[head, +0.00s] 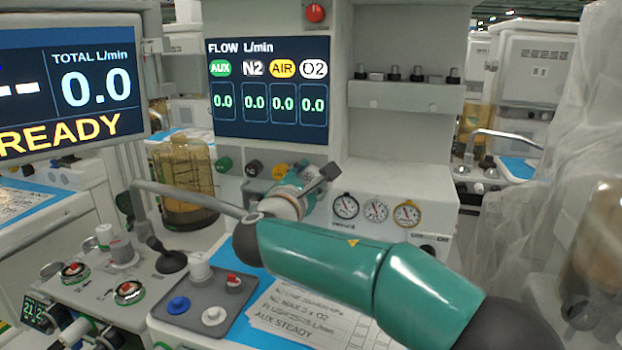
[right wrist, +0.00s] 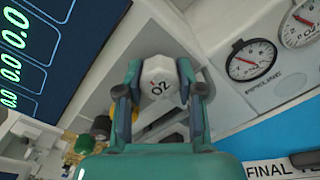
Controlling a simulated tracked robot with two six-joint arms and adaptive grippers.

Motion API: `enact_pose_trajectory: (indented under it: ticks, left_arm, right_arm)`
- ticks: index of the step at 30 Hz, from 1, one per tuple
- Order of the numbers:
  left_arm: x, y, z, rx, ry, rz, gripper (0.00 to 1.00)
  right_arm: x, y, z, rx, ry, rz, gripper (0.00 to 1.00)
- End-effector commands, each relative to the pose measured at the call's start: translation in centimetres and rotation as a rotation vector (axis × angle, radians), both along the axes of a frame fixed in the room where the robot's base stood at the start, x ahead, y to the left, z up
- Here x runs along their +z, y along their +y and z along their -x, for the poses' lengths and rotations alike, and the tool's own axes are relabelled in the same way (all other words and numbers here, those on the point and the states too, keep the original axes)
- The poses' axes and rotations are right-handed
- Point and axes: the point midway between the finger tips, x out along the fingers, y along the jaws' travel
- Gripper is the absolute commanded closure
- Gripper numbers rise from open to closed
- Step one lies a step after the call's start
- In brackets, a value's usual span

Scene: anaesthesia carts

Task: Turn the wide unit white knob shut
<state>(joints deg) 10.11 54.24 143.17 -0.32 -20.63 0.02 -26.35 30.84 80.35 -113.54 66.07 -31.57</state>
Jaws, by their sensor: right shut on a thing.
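The white knob (right wrist: 159,78), marked O2, sits on the front panel of the wide unit (head: 392,33) in the right wrist view. My right gripper (right wrist: 160,92) is around it, one finger on each side, and shut on it. In the head view my right gripper (head: 292,186) is at the panel below the flow screen (head: 269,88), and the white knob is hidden behind it. The flow screen reads 0.0 under AUX, N2, AIR and O2. My left gripper is not in view.
A green knob (head: 224,165) and a black knob (head: 253,168) are left of my right gripper. Several gauges (head: 375,211) are to its right. A grey tray (head: 184,318) with loose caps and a paper card (head: 318,318) lie below on the worktop.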

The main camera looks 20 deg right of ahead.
Motion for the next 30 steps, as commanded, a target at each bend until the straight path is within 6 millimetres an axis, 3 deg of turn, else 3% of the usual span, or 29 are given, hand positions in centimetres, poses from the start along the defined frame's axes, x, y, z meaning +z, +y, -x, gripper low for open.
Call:
enact_pose_trajectory:
  ticks: [1, 2, 3, 17, 30]
  left_arm:
    - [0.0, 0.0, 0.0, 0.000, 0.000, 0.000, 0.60]
    - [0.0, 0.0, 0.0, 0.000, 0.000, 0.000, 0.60]
    - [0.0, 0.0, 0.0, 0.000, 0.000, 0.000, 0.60]
    - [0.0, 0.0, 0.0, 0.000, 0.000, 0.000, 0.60]
    - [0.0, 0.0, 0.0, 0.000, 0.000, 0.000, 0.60]
  right_arm:
    - [-0.4, -0.2, 0.1, -0.008, 0.007, -0.004, 0.98]
    - [-0.4, -0.2, 0.1, -0.008, 0.007, -0.004, 0.58]
    - [-0.4, -0.2, 0.1, -0.008, 0.007, -0.004, 0.53]
    - [-0.1, 0.7, 1.0, -0.001, 0.003, -0.001, 0.53]
    - [-0.3, 5.3, 7.8, 0.000, 0.004, -0.002, 0.53]
